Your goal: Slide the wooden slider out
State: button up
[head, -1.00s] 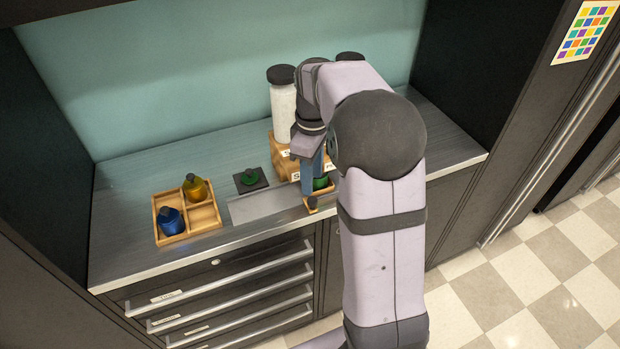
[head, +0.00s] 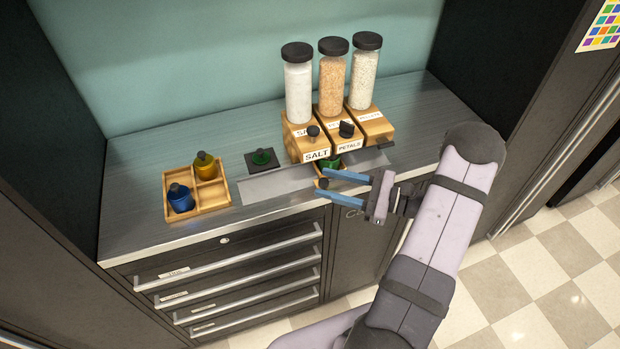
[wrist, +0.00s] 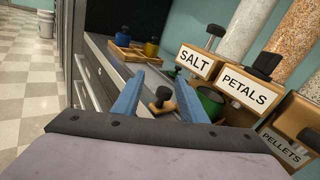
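The wooden slider (head: 318,170) sits at the counter's front edge below the dispensers, mostly hidden by my gripper in the head view. Its dark-topped knob (wrist: 163,92) shows in the wrist view between my fingers. A green cup (head: 328,162) stands at the slider, under the SALT and PETALS fronts; it also shows in the wrist view (wrist: 209,102). My gripper (head: 322,183) is open, its two blue fingers reaching in from the right on either side of the knob. I cannot tell whether either finger touches it.
Wooden dispensers, labelled SALT (head: 317,155) and PETALS (head: 348,146) in front, carry tall jars behind the slider. A divided wooden tray (head: 212,199) with blue and yellow bottles stands at left. A green item on a dark pad (head: 261,158) lies between. Drawer handles (head: 240,258) project below.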

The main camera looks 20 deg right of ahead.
jog(key=f+m, duration=0.1)
jog(key=d+f+m+t+h, duration=0.1)
jog(key=m, duration=0.1)
jog(key=shift+w+d+m+t, duration=0.15)
jog(key=shift+d+m+t, duration=0.05)
jog(key=shift+m+t, duration=0.1)
jog(key=shift+p+x, duration=1.4)
jog(key=shift+x, duration=2.25)
grip_shut()
